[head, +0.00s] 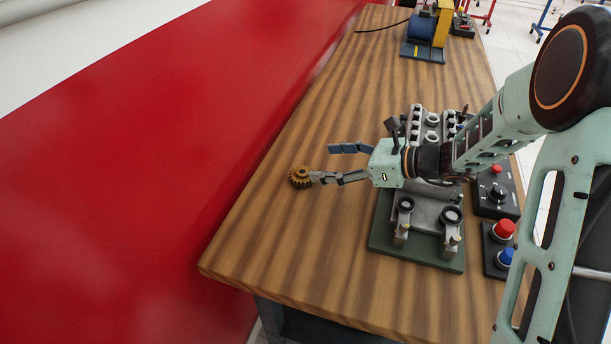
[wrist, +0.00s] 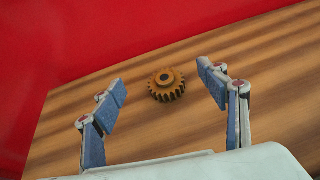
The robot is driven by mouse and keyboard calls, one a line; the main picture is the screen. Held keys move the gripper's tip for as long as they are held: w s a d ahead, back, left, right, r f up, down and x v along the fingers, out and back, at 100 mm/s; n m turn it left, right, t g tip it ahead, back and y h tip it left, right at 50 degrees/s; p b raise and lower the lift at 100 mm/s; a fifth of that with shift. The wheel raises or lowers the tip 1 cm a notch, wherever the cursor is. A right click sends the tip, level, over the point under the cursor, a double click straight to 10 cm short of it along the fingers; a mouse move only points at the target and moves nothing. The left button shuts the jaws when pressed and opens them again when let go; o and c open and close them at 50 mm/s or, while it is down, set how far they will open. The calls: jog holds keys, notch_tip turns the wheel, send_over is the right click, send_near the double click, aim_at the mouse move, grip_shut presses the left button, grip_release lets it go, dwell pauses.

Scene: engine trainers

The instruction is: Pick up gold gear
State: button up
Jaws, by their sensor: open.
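The gold gear (head: 300,177) is a small toothed ring with a dark centre hole, lying on the wooden table near its left edge in the head view. My gripper (head: 322,163) is open and empty, its fingers pointing left; the nearer fingertip appears right beside the gear, and I cannot tell whether it touches. In the wrist view the gear (wrist: 166,85) lies between and slightly beyond the two open fingertips of my gripper (wrist: 161,82), with bare wood visible on both sides of it.
An engine trainer (head: 420,250) on a green base stands under and behind my gripper. Control boxes with red and blue buttons (head: 500,245) are at the right edge. A blue and yellow machine (head: 425,35) is at the far end. The table's left strip (head: 290,235) is clear, beside a red surface (head: 130,180).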

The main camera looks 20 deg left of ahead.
aim_at(303, 171)
notch_tip(303, 171, down, 4)
jog(key=shift+r, duration=0.25)
jog(key=x, duration=0.7)
jog(key=shift+a+f, duration=0.15)
jog(key=shift+a, duration=0.05)
jog(key=c, duration=1.5)
jog(key=shift+c, duration=0.6)
